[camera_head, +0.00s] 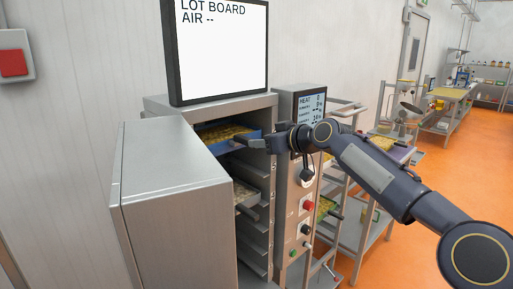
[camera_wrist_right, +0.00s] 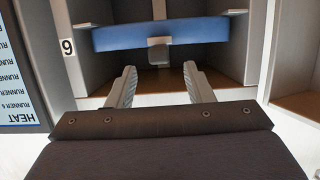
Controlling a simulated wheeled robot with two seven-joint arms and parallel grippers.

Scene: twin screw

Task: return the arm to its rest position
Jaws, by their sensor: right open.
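My right arm reaches in from the right in the head view. Its gripper (camera_head: 258,144) is at the open front of the steel cabinet, near the blue tray (camera_head: 238,142). In the right wrist view the gripper (camera_wrist_right: 159,78) is open, with nothing between its two fingers. The blue tray (camera_wrist_right: 190,32) sits inside the cabinet ahead of the fingers, with a grey tab (camera_wrist_right: 159,50) on its front. The fingertips appear apart from the tab. My left gripper is not in view.
The cabinet's door (camera_head: 175,200) stands open at the left. Another tray (camera_head: 245,192) lies lower in the cabinet. A control panel (camera_head: 307,205) with buttons borders the opening on the right, and a rack (camera_head: 350,235) stands beyond it. Orange floor is clear at far right.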

